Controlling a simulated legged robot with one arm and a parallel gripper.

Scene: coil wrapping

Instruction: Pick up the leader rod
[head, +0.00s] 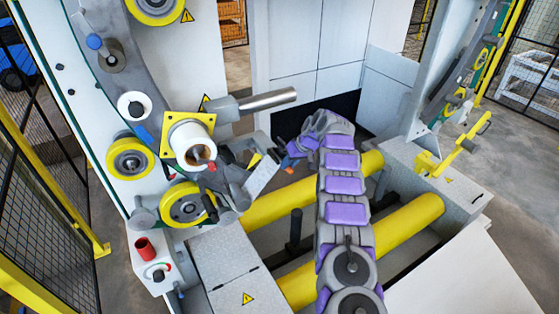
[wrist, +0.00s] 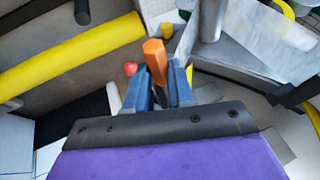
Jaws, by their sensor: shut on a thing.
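The leader rod (wrist: 155,62) shows in the wrist view as a short orange piece with a brownish lower part. It stands between the two blue fingers of my gripper (wrist: 163,92), which are shut on it. A small orange bit of the rod (head: 287,164) shows beside the blue fingers there. The rest of the rod is hidden or too small to make out.
A white machine column on the left carries yellow wheels (head: 130,157), a yellow-flanged spool (head: 188,140) and a metal bar (head: 267,100). Yellow rollers (head: 413,222) lie below my arm. A red ball (wrist: 130,68) shows left of the rod in the wrist view.

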